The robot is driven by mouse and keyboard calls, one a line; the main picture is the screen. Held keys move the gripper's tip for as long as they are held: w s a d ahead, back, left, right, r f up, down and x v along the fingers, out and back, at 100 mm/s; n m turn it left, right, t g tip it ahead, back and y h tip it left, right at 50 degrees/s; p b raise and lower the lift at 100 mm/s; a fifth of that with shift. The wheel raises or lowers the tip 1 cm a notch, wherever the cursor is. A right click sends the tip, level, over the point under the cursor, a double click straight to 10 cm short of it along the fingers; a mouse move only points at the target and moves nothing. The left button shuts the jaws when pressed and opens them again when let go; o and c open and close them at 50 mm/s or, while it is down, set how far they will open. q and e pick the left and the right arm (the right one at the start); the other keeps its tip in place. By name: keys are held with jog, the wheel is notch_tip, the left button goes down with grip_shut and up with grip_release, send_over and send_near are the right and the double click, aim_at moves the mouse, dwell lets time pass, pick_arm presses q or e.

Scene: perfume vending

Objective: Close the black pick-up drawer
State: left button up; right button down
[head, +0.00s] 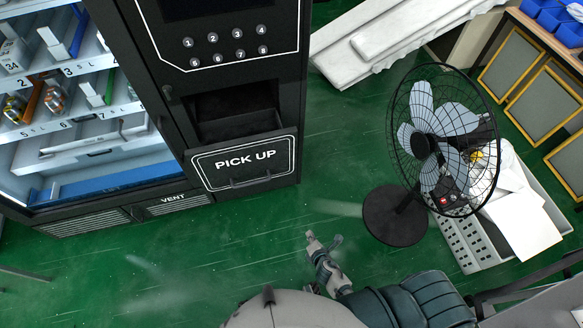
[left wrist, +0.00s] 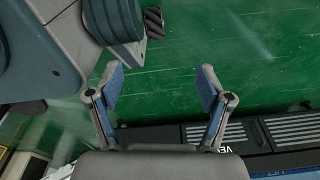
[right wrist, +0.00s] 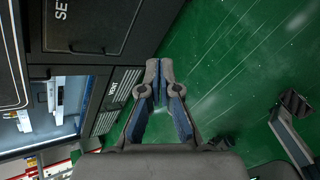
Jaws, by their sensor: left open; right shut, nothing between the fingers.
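The black pick-up drawer (head: 245,161), with a white-outlined PICK UP front and a handle low on it, is in the lower part of the vending machine (head: 235,75). It stands open, its front tipped out and the dark cavity showing above it. My right gripper (head: 322,240) is below and to the right of the drawer in the head view, apart from it. In the right wrist view it (right wrist: 160,72) is shut and empty. My left gripper (left wrist: 160,78) shows only in the left wrist view, open and empty above green floor.
A standing fan (head: 440,140) is to the right, with a grey crate (head: 465,240) beside it. White slabs (head: 385,40) lie behind. Lit shelves with small goods are left of the drawer. Green floor in front of the machine is clear.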

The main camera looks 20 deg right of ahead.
jog(key=w+a+r+n+t+b, duration=0.1)
jog(key=w+r+n+t, duration=0.3)
jog(key=r, duration=0.4)
jog(key=n+t+b, duration=0.2)
jog(key=n+t, duration=0.1)
jog(key=n, duration=0.5)
send_near(290, 158)
jog(key=w+p, duration=0.1)
jog(key=w, duration=0.4)
jog(key=shift+w+a, duration=0.1)
jog(key=shift+w, duration=0.95)
pick_arm(q)
jog(key=shift+w+d+f, duration=0.1)
jog(key=shift+w+d, duration=0.05)
jog(key=shift+w, duration=0.3)
jog(key=shift+w+d+f, duration=0.1)
jog(key=shift+w, duration=0.3)
pick_arm(e)
jog(key=shift+w, duration=0.1)
